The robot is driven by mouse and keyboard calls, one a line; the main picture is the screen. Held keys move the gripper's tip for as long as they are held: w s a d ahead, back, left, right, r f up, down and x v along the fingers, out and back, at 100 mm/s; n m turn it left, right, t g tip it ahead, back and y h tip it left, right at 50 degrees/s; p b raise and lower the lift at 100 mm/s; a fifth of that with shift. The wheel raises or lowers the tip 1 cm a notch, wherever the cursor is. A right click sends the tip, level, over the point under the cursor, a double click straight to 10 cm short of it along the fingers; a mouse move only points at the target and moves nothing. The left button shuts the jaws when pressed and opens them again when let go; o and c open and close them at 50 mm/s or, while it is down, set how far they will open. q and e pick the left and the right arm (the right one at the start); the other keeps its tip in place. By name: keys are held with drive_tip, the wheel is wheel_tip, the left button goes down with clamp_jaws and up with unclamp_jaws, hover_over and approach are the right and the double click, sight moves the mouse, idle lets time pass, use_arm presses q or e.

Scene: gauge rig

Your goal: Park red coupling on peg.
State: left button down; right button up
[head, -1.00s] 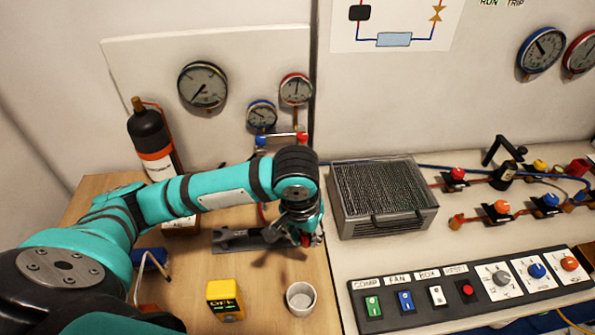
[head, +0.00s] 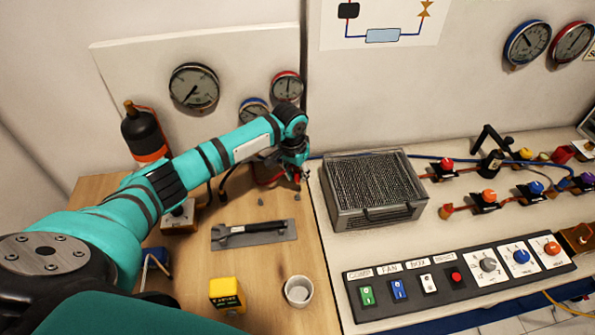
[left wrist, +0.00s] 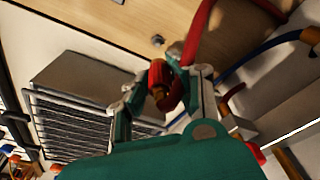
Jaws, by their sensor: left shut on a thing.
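The red coupling (left wrist: 158,77), with a brass-coloured end, is between the fingers of my left gripper (left wrist: 168,88) in the left wrist view. The gripper is shut on it. In the head view my left gripper (head: 298,176) is at the far right of the wooden bench top, below the gauge board (head: 130,65) and left of the grille box. The coupling is small and partly covered by the fingers there. A red hose (left wrist: 200,28) passes close to the fingertips. My right gripper is not in view.
The grille box (head: 345,215) stands just right of my gripper. A black bottle (head: 140,130) stands behind my arm. A flat grey tool (head: 285,232), a yellow device (head: 227,293) and a white cup (head: 299,291) are on the front bench. A switch panel (head: 460,307) lies at right.

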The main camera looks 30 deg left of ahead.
use_arm(q)
drive_tip(key=shift+r+p, duration=0.1)
drive_tip(key=shift+p, duration=0.35)
drive_tip(key=shift+f+b, duration=1.25)
drive_tip(key=shift+f, duration=1.4)
drive_tip(key=shift+p, duration=0.35)
drive_tip(key=shift+p, duration=0.35)
